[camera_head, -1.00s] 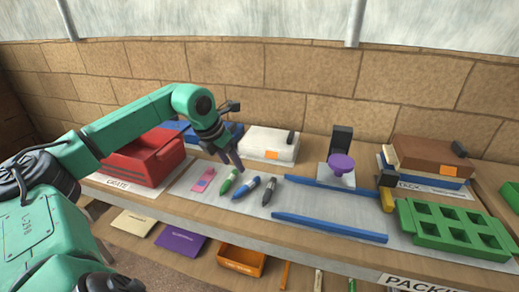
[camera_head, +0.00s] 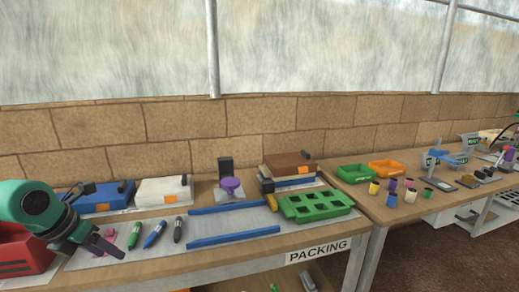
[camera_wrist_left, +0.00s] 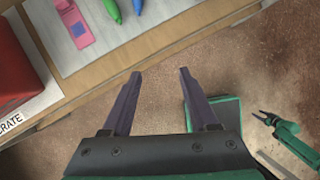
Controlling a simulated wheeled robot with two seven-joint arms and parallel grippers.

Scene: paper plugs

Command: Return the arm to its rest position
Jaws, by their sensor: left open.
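My left gripper (camera_head: 108,249) is at the lower left of the head view, over the front left edge of the packing bench. In the wrist view its two dark fingers (camera_wrist_left: 160,75) are apart with nothing between them, above the brown floor in front of the bench. My left arm is folded in at the left edge of the head view. A small teal arm end with a dark gripper (camera_wrist_left: 266,118) shows at the right of the wrist view, apparently my right one; its jaws are too small to judge.
The packing bench (camera_head: 200,262) holds a red crate (camera_head: 22,252) close to my left arm, a pink tag (camera_head: 107,238), green (camera_head: 134,234), blue (camera_head: 154,234) and dark (camera_head: 178,229) markers, blue rails (camera_head: 233,237) and a green tray (camera_head: 315,205). A second table (camera_head: 400,212) stands right.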

